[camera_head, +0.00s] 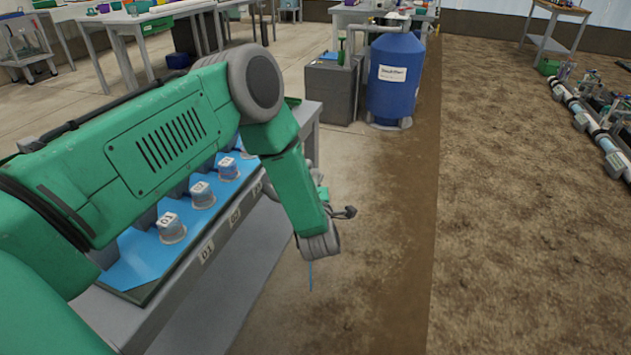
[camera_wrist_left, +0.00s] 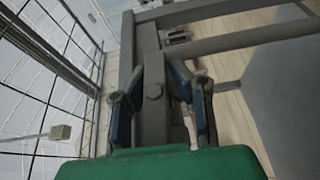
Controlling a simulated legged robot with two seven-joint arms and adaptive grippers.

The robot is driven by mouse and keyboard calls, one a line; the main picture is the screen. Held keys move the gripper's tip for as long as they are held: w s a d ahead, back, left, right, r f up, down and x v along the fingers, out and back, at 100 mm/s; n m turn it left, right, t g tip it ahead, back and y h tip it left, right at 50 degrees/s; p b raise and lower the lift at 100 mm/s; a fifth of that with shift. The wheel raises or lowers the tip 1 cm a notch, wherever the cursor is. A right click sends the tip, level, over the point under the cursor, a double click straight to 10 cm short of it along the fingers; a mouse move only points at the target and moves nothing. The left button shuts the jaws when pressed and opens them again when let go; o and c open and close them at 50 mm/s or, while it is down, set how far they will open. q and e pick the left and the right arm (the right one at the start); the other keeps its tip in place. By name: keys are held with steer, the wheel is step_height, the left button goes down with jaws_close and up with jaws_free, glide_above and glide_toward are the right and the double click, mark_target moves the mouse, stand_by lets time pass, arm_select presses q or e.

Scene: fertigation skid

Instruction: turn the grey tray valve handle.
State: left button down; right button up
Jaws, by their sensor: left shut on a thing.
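In the left wrist view, my left gripper (camera_wrist_left: 156,74) has its two fingers on either side of a grey bar with a bolt head, the grey tray valve handle (camera_wrist_left: 152,118). It is shut on the handle. The handle runs from near my green palm up between the fingers. In the head view, my green left arm reaches across the bench to its right edge, pointing down. Its wrist hides most of the gripper and the handle there. My right gripper is not in view.
A grey bench with a blue tray (camera_head: 133,262) holds several lidded clear cups, such as one marked 01 (camera_head: 173,230). A blue tank (camera_head: 395,80) stands behind, beside a grey cabinet (camera_head: 331,85). Bare soil (camera_head: 530,200) lies right, with white pipes (camera_head: 597,130) beyond.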

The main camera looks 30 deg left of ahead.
arm_select(q)
steer(key=shift+s+f, duration=0.1)
steer(key=c, duration=1.5)
jaws_free()
steer(key=shift+s+d, duration=0.15)
steer(key=shift+s, duration=0.1)
steer(key=v, duration=1.1)
steer(key=shift+s+d, duration=0.1)
steer(key=shift+s, duration=0.05)
